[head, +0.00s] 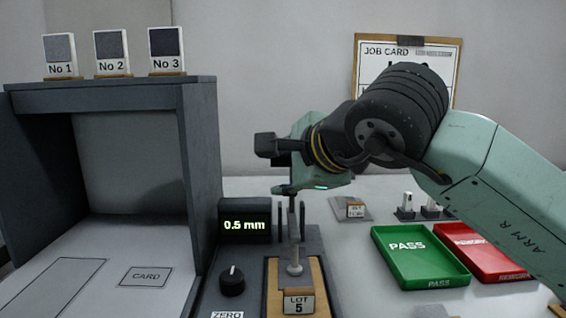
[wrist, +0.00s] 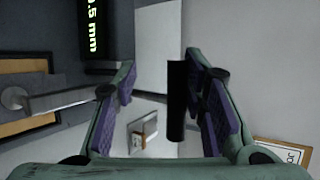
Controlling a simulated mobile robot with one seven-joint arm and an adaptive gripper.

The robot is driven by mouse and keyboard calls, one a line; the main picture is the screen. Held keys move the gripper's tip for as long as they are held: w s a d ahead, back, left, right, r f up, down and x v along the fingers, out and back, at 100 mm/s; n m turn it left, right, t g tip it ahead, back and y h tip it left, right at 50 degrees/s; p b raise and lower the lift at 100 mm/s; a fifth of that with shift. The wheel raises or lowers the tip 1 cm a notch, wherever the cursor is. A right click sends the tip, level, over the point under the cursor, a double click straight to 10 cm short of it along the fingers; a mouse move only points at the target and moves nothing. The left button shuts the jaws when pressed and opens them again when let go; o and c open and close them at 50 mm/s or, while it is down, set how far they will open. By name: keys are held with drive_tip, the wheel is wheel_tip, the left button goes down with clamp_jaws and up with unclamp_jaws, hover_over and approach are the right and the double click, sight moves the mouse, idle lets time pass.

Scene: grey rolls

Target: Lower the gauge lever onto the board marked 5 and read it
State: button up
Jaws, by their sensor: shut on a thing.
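The gauge lever (head: 294,245) is a slim grey rod hanging below my gripper (head: 292,190). Its round foot is over or on the tan board whose label reads LOT 5 (head: 299,302); I cannot tell if it presses on it. In the wrist view the lever's grey arm and round end (wrist: 45,100) run in from the left. There my gripper (wrist: 160,80) has purple-padded fingers around a black grip (wrist: 177,100), which lies by the right finger. The gauge display (head: 245,225) reads 0.5 mm; part of it shows in the wrist view (wrist: 93,25).
A black knob (head: 232,281) marked ZERO is beside the board. A grey booth (head: 110,95) with several numbered plates on top stands left. A green PASS tray (head: 420,262) and a red tray (head: 485,250) lie right. A job card (head: 440,65) hangs behind.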

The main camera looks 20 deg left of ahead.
drive_tip(key=o, duration=0.7)
drive_tip(key=shift+w+a+f, duration=0.1)
drive_tip(key=shift+w+f, duration=0.05)
drive_tip(key=shift+f, duration=0.3)
drive_tip(key=shift+c, duration=0.2)
drive_tip(key=shift+o, duration=1.2)
drive_tip(key=shift+r, duration=0.2)
drive_tip(key=v, duration=1.2)
drive_tip(key=shift+r, duration=0.1)
